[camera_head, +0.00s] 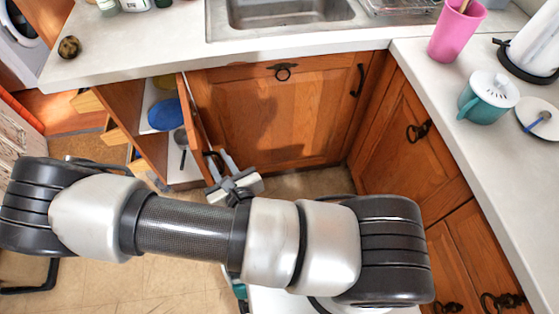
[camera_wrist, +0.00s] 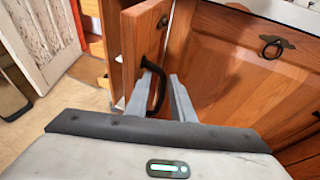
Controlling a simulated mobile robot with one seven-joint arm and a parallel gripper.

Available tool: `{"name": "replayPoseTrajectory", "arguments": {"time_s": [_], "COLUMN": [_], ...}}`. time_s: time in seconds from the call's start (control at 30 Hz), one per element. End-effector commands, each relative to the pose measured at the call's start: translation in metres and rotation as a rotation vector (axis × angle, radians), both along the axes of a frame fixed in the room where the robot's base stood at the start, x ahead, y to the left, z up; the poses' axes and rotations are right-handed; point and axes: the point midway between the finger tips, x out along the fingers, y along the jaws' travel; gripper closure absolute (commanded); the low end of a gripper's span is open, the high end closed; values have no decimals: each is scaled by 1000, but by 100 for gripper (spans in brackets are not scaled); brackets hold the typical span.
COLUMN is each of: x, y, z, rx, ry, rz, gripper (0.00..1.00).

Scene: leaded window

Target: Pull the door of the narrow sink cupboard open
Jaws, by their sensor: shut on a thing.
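The narrow sink cupboard door (camera_head: 193,112) is wooden and stands partly open, seen nearly edge-on in the head view. In the wrist view the door (camera_wrist: 129,42) shows its front face with a black bow handle (camera_wrist: 161,88). My gripper (camera_head: 222,181) is low in front of the door. In the wrist view my gripper (camera_wrist: 157,92) has its two fingers either side of the handle and is shut on it. My arm hides the floor below the door in the head view.
The open cupboard shows a blue dish (camera_head: 166,115) on a shelf. A wide closed wooden door (camera_head: 275,115) with a ring pull is to the right. The countertop (camera_head: 120,45) runs above. Open drawers (camera_head: 88,102) stick out at left. Tiled floor (camera_head: 110,278) is in front.

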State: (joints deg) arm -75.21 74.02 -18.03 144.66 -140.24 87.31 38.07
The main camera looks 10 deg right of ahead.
Motion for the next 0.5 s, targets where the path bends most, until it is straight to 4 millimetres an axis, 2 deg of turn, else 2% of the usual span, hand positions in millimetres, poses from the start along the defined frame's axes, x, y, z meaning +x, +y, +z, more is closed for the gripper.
{"name": "replayPoseTrajectory", "arguments": {"time_s": [0.5], "x": [-9], "y": [-36], "z": [1], "rx": [-4], "ry": [1], "rz": [1], "gripper": [83]}}
